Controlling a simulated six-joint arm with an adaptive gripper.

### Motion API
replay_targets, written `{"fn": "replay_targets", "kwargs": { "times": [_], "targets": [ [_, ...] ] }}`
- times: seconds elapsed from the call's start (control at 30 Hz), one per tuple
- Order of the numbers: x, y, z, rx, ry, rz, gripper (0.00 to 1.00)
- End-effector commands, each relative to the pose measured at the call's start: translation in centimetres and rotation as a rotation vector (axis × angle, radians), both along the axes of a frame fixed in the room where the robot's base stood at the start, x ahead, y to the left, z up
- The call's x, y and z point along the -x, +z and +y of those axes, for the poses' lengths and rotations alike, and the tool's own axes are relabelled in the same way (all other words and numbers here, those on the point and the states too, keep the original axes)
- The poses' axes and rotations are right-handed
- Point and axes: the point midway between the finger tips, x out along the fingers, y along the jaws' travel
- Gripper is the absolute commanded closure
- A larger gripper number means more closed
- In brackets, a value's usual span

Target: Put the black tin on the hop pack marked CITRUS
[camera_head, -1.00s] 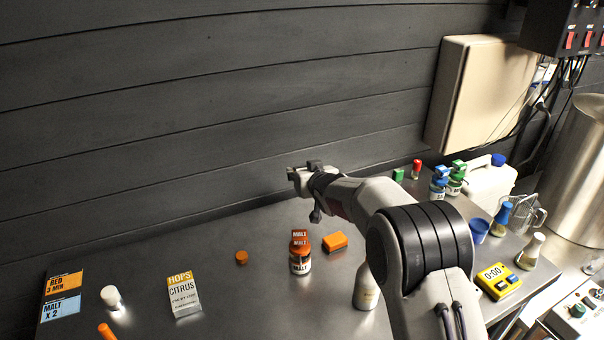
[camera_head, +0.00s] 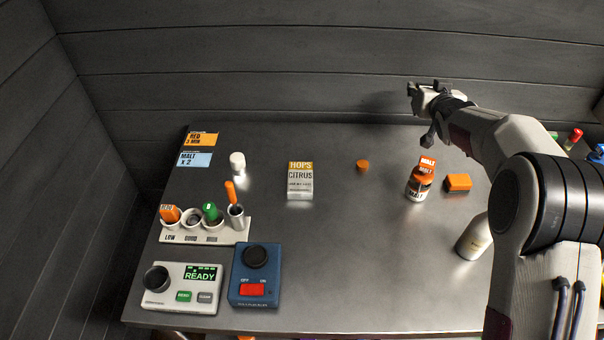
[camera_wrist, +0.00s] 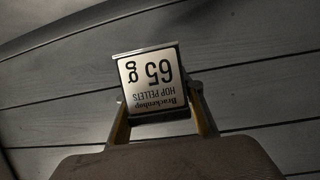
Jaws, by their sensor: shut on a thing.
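The black tin (camera_wrist: 152,84) is in my gripper (camera_wrist: 163,118) in the wrist view. The tin has dark edges and a pale label reading "Brackenhop HOP PELLETS 65 g", upside down in the picture. One finger is on each side of it. In the head view my gripper (camera_head: 413,92) is raised near the back wall, at the right; the tin is too small there to make out clearly. The hop pack marked CITRUS (camera_head: 300,183) is on the steel table, left of and below my gripper in the picture, well apart from it. Nothing is on the pack.
An orange-capped MALT jar (camera_head: 419,184), an orange block (camera_head: 458,182) and an orange cap (camera_head: 362,164) are right of the pack. A white-capped vial (camera_head: 238,164) and a tube rack (camera_head: 185,238) are left. A READY device (camera_head: 182,288) and blue switch box (camera_head: 255,274) are in front.

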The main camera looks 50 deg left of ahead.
Motion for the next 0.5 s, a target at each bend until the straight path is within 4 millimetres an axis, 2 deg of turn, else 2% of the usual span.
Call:
{"fn": "replay_targets", "kwargs": {
  "times": [0.03, 0.2, 0.5],
  "targets": [
    [1.3, 0.5, 1.3, -0.002, 0.020, -0.002, 0.87],
    [5.5, 1.6, 4.7, -0.007, 0.081, 0.001, 0.87],
    [14.1, 2.8, 9.8, -0.010, 0.197, 0.010, 0.87]
  ]
}}
